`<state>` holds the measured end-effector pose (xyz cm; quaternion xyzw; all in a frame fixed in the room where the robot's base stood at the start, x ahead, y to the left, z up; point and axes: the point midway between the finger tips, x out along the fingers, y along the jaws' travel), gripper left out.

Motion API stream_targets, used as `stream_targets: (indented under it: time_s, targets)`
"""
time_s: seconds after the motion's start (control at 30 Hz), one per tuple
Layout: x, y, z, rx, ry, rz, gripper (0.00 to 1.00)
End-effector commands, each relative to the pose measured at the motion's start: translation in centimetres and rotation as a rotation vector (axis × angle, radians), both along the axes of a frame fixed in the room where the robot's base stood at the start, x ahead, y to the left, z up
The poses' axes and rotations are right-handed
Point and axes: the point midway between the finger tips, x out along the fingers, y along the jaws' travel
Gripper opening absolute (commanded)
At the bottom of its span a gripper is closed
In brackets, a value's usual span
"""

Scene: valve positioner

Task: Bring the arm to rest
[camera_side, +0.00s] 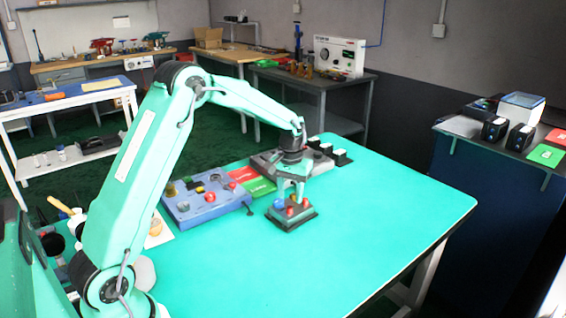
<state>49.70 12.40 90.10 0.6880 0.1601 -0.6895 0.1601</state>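My arm reaches from the lower left over the green table (400,225). My gripper (291,197) points down at a small dark block (292,222) with red and blue knobs on top. The gripper's fingers are right at or just above the knobs. Contact cannot be made out, and the gap between the fingers is too small to judge.
A blue panel (205,208) with knobs lies left of the block. Red (243,174) and green (259,187) cards lie behind it. A grey unit and small black-and-white items (340,157) stand farther back. The table's front right is clear.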

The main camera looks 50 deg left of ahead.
Motion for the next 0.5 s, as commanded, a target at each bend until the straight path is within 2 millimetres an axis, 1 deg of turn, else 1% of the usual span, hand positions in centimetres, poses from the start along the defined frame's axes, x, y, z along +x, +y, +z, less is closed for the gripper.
stream_targets:
  time_s: [0.03, 0.23, 0.33, 0.5]
  targets:
    - [0.1, 0.0, 0.8, 0.001, -0.004, 0.0, 0.39]
    - [0.0, 0.0, 3.1, 0.0, -0.002, 0.0, 0.39]
    - [0.0, 0.0, 3.7, 0.0, -0.001, 0.0, 0.39]
    - [0.0, 0.0, 4.0, 0.0, 0.001, 0.0, 0.39]
